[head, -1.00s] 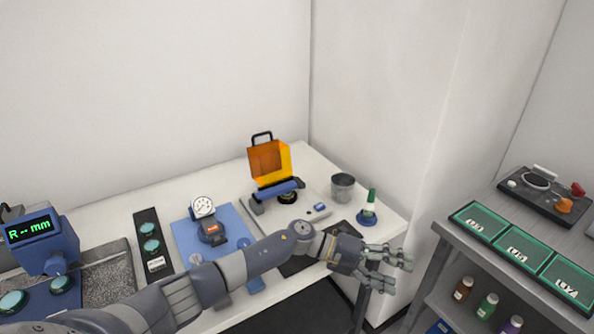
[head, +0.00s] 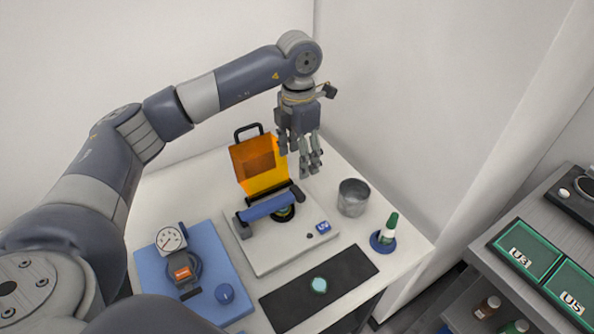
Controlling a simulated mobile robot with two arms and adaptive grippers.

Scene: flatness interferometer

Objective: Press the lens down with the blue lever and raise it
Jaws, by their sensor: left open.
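The interferometer (head: 275,257) is a pale base plate on the white table, with an orange hood (head: 259,165) standing up at its back. The blue lever (head: 268,207) lies across the plate, slanting up to the right. Below and behind it is a dark round seat (head: 284,213), partly hidden by the lever; I cannot make out a lens there. A teal-green lens (head: 319,285) lies on the black mat in front. My left gripper (head: 311,170) points down, open and empty, above and to the right of the lever, beside the hood. My right gripper is not in view.
A grey metal cup (head: 353,197) and a green-capped bottle (head: 390,229) stand right of the plate. A dial gauge (head: 171,239) stands on a blue board at left. The black mat (head: 284,302) lies in front. A side shelf with green trays (head: 530,249) is at right.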

